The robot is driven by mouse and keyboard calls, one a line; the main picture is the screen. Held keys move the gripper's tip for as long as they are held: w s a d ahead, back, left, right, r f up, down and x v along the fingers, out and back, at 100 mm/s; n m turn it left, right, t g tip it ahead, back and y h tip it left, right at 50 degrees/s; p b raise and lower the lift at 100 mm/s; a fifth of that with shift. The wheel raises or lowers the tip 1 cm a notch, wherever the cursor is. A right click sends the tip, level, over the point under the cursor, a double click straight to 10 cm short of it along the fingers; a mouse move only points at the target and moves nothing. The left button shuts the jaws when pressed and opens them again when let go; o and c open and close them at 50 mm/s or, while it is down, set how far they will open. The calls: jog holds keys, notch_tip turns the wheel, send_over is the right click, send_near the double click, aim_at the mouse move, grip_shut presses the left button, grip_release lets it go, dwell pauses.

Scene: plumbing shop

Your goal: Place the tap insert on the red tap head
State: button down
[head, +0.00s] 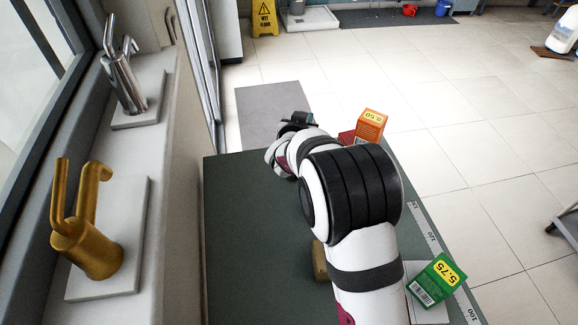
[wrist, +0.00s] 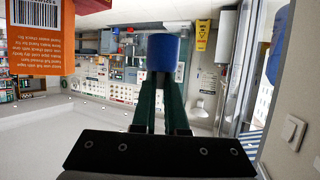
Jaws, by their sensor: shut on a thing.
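My gripper (wrist: 163,72) is shut on a blue cylindrical piece, which I take to be the tap insert (wrist: 163,50); its blue end shows between the dark green fingertips in the wrist view. In the head view my gripper (head: 297,119) is at the far end of the green bench top, mostly hidden by my own arm, and the blue piece cannot be made out there. I cannot clearly identify the red tap head. A red thing (head: 347,138) shows beside the orange box, partly hidden by my arm; whether it is the tap head I cannot tell.
The orange box (head: 370,125) stands at the bench's far right edge; it also shows in the wrist view (wrist: 37,45). A green box (head: 436,280) is at the near right. A brass tap (head: 92,245) and a chrome tap (head: 125,85) stand left. The bench's left part (head: 245,240) is clear.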

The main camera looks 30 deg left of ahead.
jog(key=s+d+f+m+t+h, duration=0.1)
jog(key=d+m+h, duration=0.35)
jog(key=d, duration=0.45)
jog(key=a+f, duration=0.2)
jog(key=a, duration=0.1)
jog(key=s+a+f, duration=0.1)
jog(key=a+f, duration=0.1)
jog(key=a, duration=0.1)
jog(key=s+a+f, duration=0.1)
jog(key=a+f, duration=0.2)
jog(key=a, duration=0.1)
jog(key=shift+a, duration=0.1)
jog(key=shift+s+a+f, duration=0.1)
jog(key=shift+f, duration=0.95)
jog(key=shift+a+f, duration=0.1)
jog(key=shift+f, duration=0.9)
jog(key=shift+f, duration=0.1)
jog(key=c, duration=1)
grip_release()
jog(key=shift+o, duration=0.2)
